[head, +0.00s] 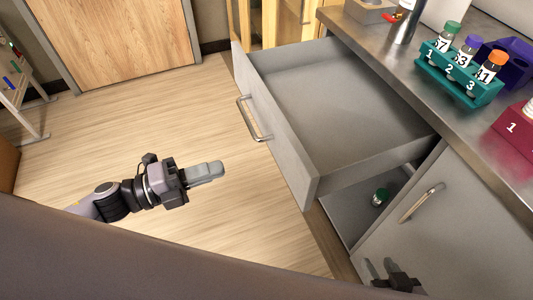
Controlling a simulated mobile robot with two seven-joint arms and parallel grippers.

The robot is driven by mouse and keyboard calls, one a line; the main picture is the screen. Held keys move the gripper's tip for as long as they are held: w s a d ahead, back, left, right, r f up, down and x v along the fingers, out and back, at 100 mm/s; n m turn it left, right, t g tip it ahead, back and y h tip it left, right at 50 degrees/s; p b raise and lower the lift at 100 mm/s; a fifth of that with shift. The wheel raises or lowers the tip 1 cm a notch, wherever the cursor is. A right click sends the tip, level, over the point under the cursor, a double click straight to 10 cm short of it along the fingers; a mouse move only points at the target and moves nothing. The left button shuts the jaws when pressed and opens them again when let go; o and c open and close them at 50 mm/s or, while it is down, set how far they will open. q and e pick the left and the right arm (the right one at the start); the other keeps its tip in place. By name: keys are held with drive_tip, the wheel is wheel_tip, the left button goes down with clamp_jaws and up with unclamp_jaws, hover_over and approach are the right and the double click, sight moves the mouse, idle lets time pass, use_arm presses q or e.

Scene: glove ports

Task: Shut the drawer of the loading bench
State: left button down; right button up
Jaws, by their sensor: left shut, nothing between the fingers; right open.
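The grey drawer (276,128) of the loading bench (440,128) is pulled well out and looks empty inside. Its bar handle (253,118) is on the front panel, facing left. My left gripper (218,170) is shut and empty over the floor, left of the drawer front and below the handle in the picture. It appears apart from both. My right gripper (376,268) is open at the bottom, in front of the cabinet door below the bench top. My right arm is mostly out of view.
A teal rack (459,82) with numbered vials, a purple rack (510,58) and a red block (518,135) stand on the bench top. The floor (130,120) left of the drawer is clear.

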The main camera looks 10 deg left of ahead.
sight(279, 150)
use_arm(q)
drive_tip(key=p+x, duration=0.1)
drive_tip(key=x, duration=0.9)
drive_tip(key=shift+w+d, duration=0.45)
drive_tip(key=shift+d, duration=0.15)
drive_tip(key=shift+d, duration=0.1)
